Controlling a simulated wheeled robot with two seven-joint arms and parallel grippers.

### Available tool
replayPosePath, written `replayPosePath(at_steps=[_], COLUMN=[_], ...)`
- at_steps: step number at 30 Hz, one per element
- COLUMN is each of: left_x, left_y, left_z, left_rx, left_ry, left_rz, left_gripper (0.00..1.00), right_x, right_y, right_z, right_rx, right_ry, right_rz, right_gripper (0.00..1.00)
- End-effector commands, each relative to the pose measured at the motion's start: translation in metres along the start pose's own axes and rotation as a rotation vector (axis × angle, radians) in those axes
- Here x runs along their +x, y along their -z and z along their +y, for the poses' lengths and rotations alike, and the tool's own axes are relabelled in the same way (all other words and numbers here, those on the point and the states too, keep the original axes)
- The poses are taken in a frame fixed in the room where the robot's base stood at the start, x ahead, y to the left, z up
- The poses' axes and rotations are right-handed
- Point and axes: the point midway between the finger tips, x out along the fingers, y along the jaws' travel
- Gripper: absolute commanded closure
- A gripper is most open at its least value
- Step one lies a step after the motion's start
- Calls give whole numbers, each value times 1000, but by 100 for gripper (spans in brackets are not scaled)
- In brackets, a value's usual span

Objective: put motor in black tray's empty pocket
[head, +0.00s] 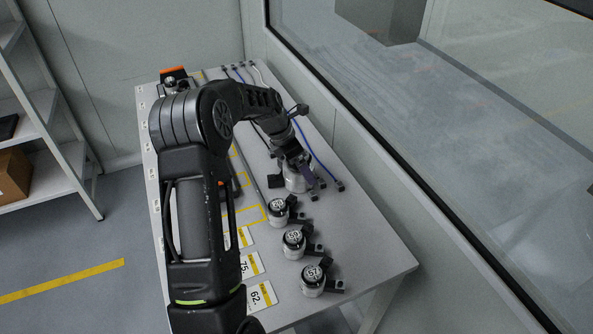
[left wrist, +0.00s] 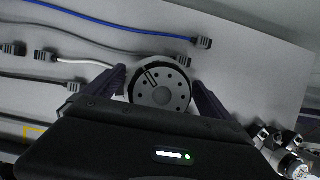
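My left gripper (left wrist: 159,76) has a round silver motor (left wrist: 163,92) between its dark fingers, which lie close against both sides. The motor's face with a ring of dark holes and a black slotted mark points at the wrist camera. In the head view the left gripper (head: 299,178) and this motor (head: 294,184) are over the right half of the table, near the cables; whether the motor clears the tabletop is hard to tell. The black tray cannot be made out for sure; my arm hides much of the table's left side. My right gripper is not in view.
Three smaller silver motors with black connectors, the nearest motor (head: 313,280) among them, stand along the table's (head: 375,262) right side. Blue, grey and white cables lie at the far end. Number cards (head: 261,296) lie left of the motors. A window wall borders the right.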

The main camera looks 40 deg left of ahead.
Motion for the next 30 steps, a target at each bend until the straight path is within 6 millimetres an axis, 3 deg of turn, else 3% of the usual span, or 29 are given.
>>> replayPosePath(at_steps=[30], left_x=[0], left_y=[0], left_z=[0], left_rx=[0], left_ry=[1], left_rz=[0], left_gripper=[89], right_x=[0], right_y=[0], right_z=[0], right_rx=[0], right_ry=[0], right_rz=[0], right_gripper=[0])
